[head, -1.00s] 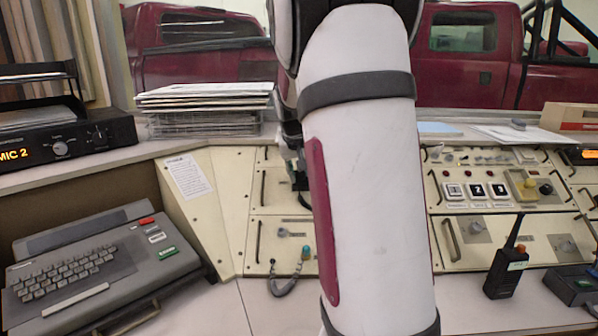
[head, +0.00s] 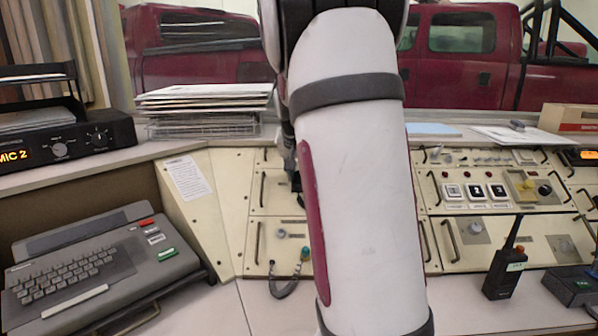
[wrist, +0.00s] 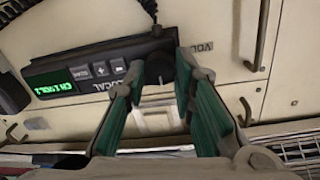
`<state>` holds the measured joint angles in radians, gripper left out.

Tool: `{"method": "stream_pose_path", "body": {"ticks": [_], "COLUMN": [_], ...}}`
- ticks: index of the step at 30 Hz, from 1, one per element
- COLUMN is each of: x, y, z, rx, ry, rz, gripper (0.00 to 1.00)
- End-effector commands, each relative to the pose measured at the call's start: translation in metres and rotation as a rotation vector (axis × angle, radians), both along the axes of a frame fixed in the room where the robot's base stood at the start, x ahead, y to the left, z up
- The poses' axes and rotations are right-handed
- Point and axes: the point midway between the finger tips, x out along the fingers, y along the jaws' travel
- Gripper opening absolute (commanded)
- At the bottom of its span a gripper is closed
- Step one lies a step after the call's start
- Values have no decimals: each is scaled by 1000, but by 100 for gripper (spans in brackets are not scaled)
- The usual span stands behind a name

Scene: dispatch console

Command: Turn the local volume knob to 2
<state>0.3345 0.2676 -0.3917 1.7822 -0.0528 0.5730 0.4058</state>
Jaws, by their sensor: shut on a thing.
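The dark round volume knob (wrist: 158,69) is on the face of a black radio unit (wrist: 72,79) in the wrist view. "LOCAL" is lettered beside the knob. A lit green display (wrist: 49,88) on the unit seems to read "CH 1 VOL" and a small last character, perhaps 2. My gripper (wrist: 161,67) has its teal-padded fingers on both sides of the knob and is shut on it. The fingers partly cover the knob's sides, and its pointer position is hard to make out. In the head view my arm hides the gripper and the knob.
Cream console panels with handles (head: 449,243) surround the work spot. A handheld radio (head: 507,262) stands on the desk at right. A keyboard terminal (head: 95,262) is at left, and paper trays (head: 205,112) are on the ledge. A coiled cord (wrist: 148,10) runs near the unit.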

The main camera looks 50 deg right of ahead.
Motion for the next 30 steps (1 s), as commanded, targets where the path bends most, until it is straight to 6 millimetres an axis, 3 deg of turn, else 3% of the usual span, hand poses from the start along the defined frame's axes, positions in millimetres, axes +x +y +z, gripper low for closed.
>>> {"method": "stream_pose_path", "body": {"ticks": [5, 6, 8, 20, 30], "x": [0, 0, 0, -1, -20], "y": [1, 1, 1, 3, 29], "z": [-1, -1, -1, 5, 58], "rx": [1, 1, 1, -1, -2], "ry": [2, 2, 2, 0, -3], "rz": [2, 2, 2, 2, 5], "gripper": [0, 33, 44, 44, 44]}}
